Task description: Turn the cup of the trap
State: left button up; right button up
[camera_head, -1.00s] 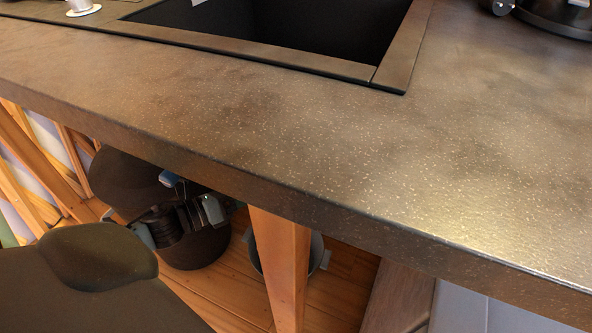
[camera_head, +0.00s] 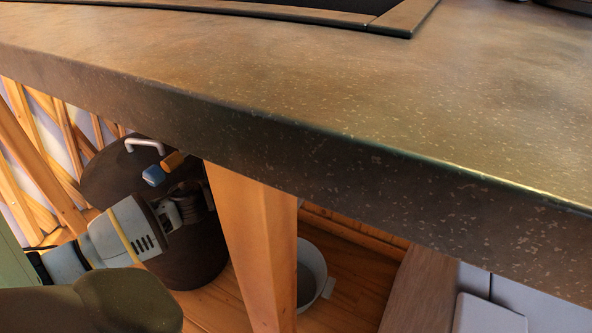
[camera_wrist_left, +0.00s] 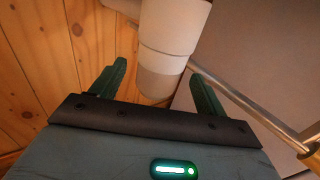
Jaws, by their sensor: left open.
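In the left wrist view my left gripper (camera_wrist_left: 158,72) is open, with one green finger on each side of a pale cylindrical cup (camera_wrist_left: 160,60). The cup comes down from the top edge in stepped sections, and its lower end lies between the fingers. A gap shows on the left; on the right the finger is close, and I cannot tell if it touches. In the head view the countertop (camera_head: 330,140) hides the trap. A pale arm section with a yellow band reaches in under it from the left; the fingers cannot be made out there. My right gripper is not in view.
A wooden post (camera_head: 255,245) stands under the counter's front edge. A grey bucket (camera_head: 312,272) is on the plank floor behind it. A dark round container (camera_head: 190,255) stands left of the post. In the wrist view a metal rod (camera_wrist_left: 250,108) runs diagonally right of the cup.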

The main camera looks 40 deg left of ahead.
pick_arm(q)
jog(key=shift+b+x, duration=0.8)
jog(key=shift+x, duration=2.1)
jog(key=shift+c, duration=0.3)
jog(key=c, duration=0.9)
jog(key=shift+r+n+t+y+p, duration=0.1)
jog(key=shift+n+t+y+p, duration=0.3)
jog(key=shift+n+y+p, duration=0.4)
jog(key=n+y+p, duration=0.2)
jog(key=y, duration=0.1)
jog(key=shift+a+t+y, duration=0.2)
jog(key=shift+t+y, duration=0.1)
jog(key=n+y+p, duration=0.1)
jog(key=n+y, duration=0.1)
jog(key=y, duration=0.1)
jog(key=shift+a, duration=0.15)
jog(key=shift+a+n+g+y+p, duration=0.15)
jog(key=shift+n+y+p, duration=0.3)
jog(key=shift+y, duration=0.5)
jog(key=shift+a+n+g+y+p, duration=0.1)
jog(key=shift+n+g+y+p, duration=0.15)
jog(key=shift+n+y, duration=0.55)
jog(key=shift+y, duration=0.35)
